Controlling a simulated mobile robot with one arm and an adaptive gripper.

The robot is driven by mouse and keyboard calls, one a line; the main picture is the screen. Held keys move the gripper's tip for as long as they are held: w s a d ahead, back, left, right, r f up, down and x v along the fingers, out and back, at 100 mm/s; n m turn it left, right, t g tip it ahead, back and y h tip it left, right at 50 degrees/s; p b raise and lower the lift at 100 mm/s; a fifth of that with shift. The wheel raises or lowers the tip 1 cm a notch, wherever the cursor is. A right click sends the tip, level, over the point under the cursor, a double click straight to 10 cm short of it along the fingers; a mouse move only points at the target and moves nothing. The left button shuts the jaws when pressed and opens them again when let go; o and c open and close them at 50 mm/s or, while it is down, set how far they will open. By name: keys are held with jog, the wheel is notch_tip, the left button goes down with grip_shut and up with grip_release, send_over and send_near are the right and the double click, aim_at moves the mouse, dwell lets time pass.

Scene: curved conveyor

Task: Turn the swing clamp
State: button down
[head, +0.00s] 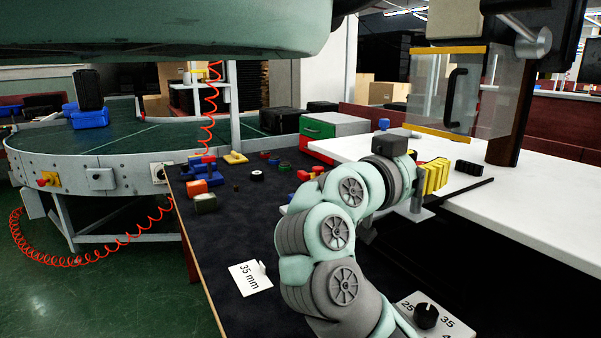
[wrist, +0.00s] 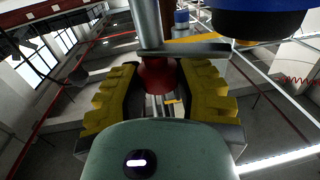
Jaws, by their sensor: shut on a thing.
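My gripper (head: 432,177) has yellow ridged fingers and reaches over the near edge of the white table. In the wrist view the fingers of my gripper (wrist: 162,82) stand either side of a red piece and are shut on it. I take this red piece to be part of the swing clamp (wrist: 158,74). A flat grey bar (wrist: 188,50) and a grey round post (wrist: 147,22) show just beyond the red piece. In the head view the held part is mostly hidden by my gripper and arm; a small grey metal part (head: 416,212) shows below the fingers.
The white table (head: 535,205) is mostly clear, with a ridged black block (head: 468,167) and a clear guard with a black handle (head: 452,92) above it. A dark bench (head: 225,235) holds small coloured parts and a "35 mm" card (head: 250,280). A dial box (head: 427,316) sits front right.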

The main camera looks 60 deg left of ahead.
jog(key=c, duration=0.6)
grip_release()
jog(key=s, duration=1.2)
jog(key=shift+d, duration=0.25)
jog(key=shift+o, duration=0.3)
